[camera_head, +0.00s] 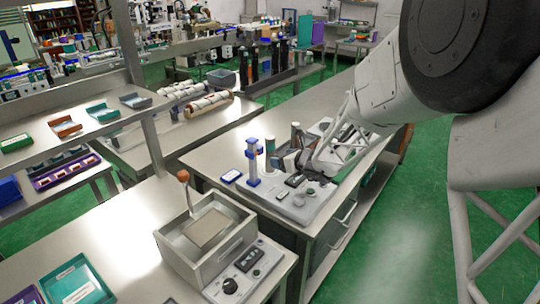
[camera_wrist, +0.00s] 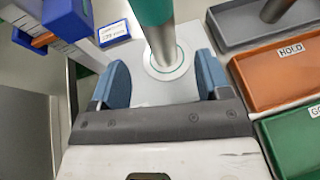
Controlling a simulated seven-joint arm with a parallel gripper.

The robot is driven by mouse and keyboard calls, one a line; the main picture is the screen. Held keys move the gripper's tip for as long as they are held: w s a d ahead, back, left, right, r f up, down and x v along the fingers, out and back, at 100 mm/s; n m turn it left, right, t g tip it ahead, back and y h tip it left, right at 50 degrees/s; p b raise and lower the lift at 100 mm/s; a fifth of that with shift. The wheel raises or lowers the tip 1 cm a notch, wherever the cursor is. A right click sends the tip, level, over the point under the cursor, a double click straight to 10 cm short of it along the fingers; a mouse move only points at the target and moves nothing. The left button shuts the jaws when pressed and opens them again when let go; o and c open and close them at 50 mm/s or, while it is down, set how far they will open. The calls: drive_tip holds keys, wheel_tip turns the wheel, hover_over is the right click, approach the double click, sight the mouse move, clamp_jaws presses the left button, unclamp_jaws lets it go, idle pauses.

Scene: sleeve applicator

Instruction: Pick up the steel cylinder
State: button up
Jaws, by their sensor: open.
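A steel cylinder (camera_wrist: 163,46) with a teal upper part (camera_wrist: 151,10) stands upright on a white round seat with a teal ring. A similar post (camera_head: 270,150) shows in the head view beside my gripper (camera_head: 289,160). In the wrist view the blue fingers of my gripper (camera_wrist: 163,75) are apart, one on each side of the ringed seat, with nothing held between them. A second steel-coloured cylinder (camera_wrist: 275,9) stands in the grey tray (camera_wrist: 233,40) at the upper right. The tops of both cylinders are cut off in the wrist view.
An orange tray marked HOLD (camera_wrist: 270,75) and a green tray (camera_wrist: 292,140) lie on the right. A blue-and-white stand (camera_head: 253,160) is close on the left, near a small blue-edged label (camera_wrist: 113,32). A boxy device (camera_head: 205,240) occupies the nearer bench.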

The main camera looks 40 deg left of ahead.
sight(270, 137)
drive_tip(key=shift+x, duration=1.25)
drive_tip(key=shift+a+f, duration=0.1)
drive_tip(key=shift+x, duration=2.5)
drive_tip(key=c, duration=1.3)
clamp_jaws()
drive_tip(key=shift+r, duration=5.1)
